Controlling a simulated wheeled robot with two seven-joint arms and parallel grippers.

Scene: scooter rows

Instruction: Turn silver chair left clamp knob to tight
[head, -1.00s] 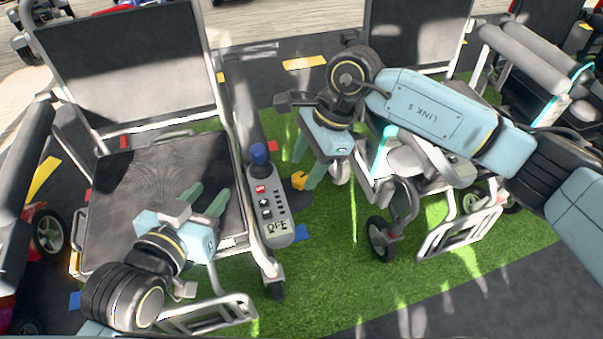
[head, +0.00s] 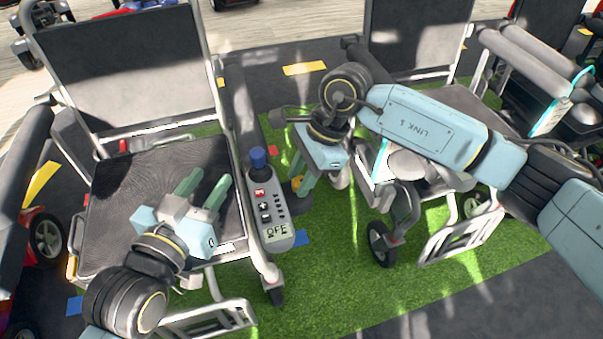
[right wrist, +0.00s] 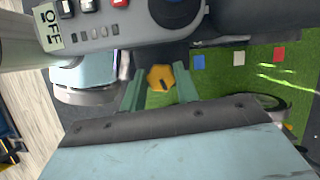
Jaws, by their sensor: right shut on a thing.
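The silver chair (head: 143,178) with a black seat stands at the left of the head view. Its left-side control box (head: 268,207) has a blue joystick and a display reading OFF. The yellow clamp knob (head: 297,182) sits beside the box, partly hidden by my right fingers; in the right wrist view the knob (right wrist: 160,78) shows a small dark mark. My right gripper (head: 299,179) is shut on the knob, one green finger on each side. My left gripper (head: 203,188) is open and empty above the seat.
A second wheelchair (head: 411,25) stands to the right, close to my right arm. More scooters and chairs stand around the edges. Green turf (head: 330,270) between the two chairs is free. A blue floor marker (head: 302,238) lies beside the control box.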

